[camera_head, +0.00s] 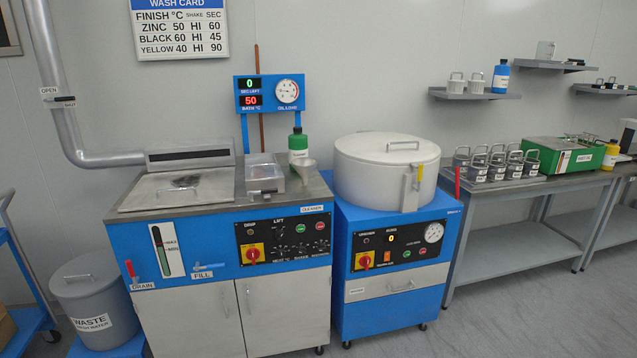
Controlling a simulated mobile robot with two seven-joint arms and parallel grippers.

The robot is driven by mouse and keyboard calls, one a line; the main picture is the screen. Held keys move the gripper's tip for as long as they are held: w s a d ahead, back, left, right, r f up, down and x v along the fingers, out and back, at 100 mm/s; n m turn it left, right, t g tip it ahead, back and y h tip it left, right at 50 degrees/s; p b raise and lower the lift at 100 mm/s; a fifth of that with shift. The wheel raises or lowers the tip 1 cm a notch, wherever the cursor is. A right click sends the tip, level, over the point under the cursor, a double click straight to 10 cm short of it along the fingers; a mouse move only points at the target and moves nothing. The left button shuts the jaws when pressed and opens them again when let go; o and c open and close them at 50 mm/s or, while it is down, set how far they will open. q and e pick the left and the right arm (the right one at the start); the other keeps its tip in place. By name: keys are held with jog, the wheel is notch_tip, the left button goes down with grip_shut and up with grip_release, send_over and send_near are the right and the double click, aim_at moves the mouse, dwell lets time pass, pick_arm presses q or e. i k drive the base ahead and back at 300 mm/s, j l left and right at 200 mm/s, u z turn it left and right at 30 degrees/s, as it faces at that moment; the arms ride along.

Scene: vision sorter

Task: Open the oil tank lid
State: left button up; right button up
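The left machine is a blue and grey cabinet (215,235) with a level gauge, a DRAIN valve and a FILL tap on its front. No label in view names the oil tank clearly. A round white drum (350,170) with a handled, closed lid (385,147) and a yellow front latch (417,178) sits on the blue machine to the right. Neither of my grippers is in view.
A clear box (264,175) and a green bottle (298,145) stand right of the flat lid. A vent hood (189,156) and pipe are behind it. A grey waste bin (88,302) stands left. A bench (530,190) with several handled canisters is right.

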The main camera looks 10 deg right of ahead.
aim_at(555, 143)
jog(key=i+z, duration=0.5)
jog(key=i+j+z, duration=0.15)
jog(key=i+z, duration=0.3)
jog(key=i+l+z, duration=0.25)
jog(key=i+z, duration=0.2)
jog(key=i+l+z, duration=0.1)
jog(key=i+z, duration=0.4)
jog(key=i+l+u, duration=0.4)
jog(key=l, duration=0.25)
jog(key=i+l+u, duration=0.2)
jog(key=i+l, duration=0.15)
jog(key=i+l+u, duration=0.2)
jog(key=l, duration=0.25)
jog(key=i+l+u, duration=0.2)
jog(key=l, duration=0.2)
jog(key=k, duration=0.05)
